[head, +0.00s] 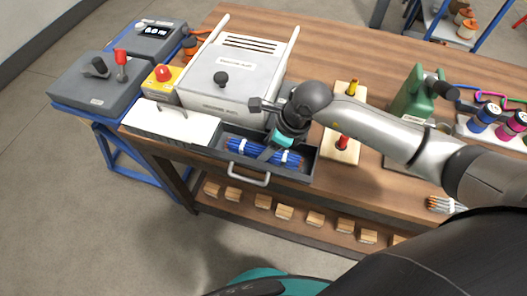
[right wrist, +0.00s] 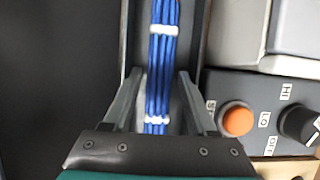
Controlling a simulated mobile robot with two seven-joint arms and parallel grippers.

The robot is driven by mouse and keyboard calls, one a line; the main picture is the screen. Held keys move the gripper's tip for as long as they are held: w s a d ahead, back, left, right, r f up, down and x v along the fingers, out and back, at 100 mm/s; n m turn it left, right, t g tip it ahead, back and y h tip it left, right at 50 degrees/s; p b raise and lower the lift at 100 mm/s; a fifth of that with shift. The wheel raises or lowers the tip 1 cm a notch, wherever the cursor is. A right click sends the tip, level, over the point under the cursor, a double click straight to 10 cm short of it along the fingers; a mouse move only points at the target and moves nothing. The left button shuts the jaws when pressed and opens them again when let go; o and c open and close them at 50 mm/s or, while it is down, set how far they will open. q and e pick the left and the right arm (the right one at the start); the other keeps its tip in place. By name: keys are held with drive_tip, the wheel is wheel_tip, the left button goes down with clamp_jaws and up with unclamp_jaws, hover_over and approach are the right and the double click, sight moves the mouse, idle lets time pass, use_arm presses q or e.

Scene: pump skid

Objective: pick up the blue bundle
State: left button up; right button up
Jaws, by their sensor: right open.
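The blue bundle (head: 265,152) is a set of blue rods or cables tied with white bands. It lies in an open dark drawer (head: 308,165) with a metal handle. My right gripper (head: 275,152) is over the drawer at the bundle. In the right wrist view the bundle (right wrist: 163,60) runs lengthwise between the two open fingers of my right gripper (right wrist: 160,85), with a gap on both sides. I cannot tell how far the fingertips are above the drawer floor. My left gripper does not show.
A grey-white box (head: 235,75) with a black knob stands behind the drawer. A white lid (head: 172,122) is left of the drawer. An orange button (right wrist: 237,120) and black knob (right wrist: 298,125) are close to the right finger. A wooden block (head: 340,145) stands to the right.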

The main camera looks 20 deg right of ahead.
drive_tip(key=shift+f, duration=0.3)
drive_tip(key=shift+c, duration=0.4)
drive_tip(key=shift+r, duration=0.1)
clamp_jaws()
